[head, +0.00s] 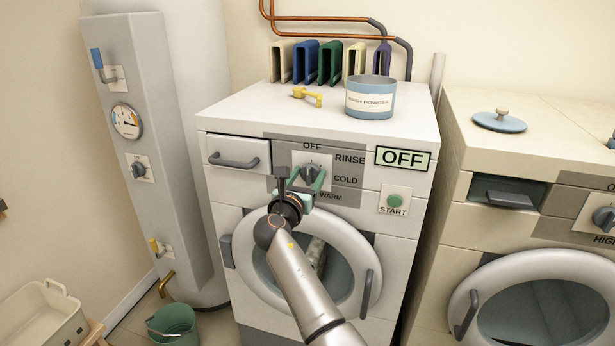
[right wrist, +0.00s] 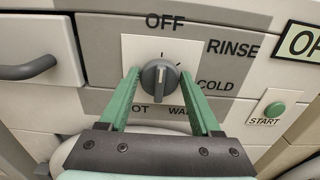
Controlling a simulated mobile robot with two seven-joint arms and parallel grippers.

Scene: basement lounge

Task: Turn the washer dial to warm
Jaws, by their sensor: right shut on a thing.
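The washer dial (head: 311,172) is a dark grey knob on a light plate in the washer's (head: 230,190) front panel. It also shows in the right wrist view (right wrist: 159,76), with its pale pointer mark upward, near OFF. OFF is above it, RINSE and COLD to its right, WARM (head: 331,197) at its lower right. My right gripper (right wrist: 159,85) has its green fingers either side of the dial, shut on it. The right finger partly covers the WARM label in the wrist view. The display (head: 403,159) reads OFF. My left gripper is not in view.
A green START button (head: 394,201) is right of the dial. The drawer handle (head: 234,161) sticks out at left. Below is the round door (head: 250,265). Another machine (head: 500,240) is at right.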

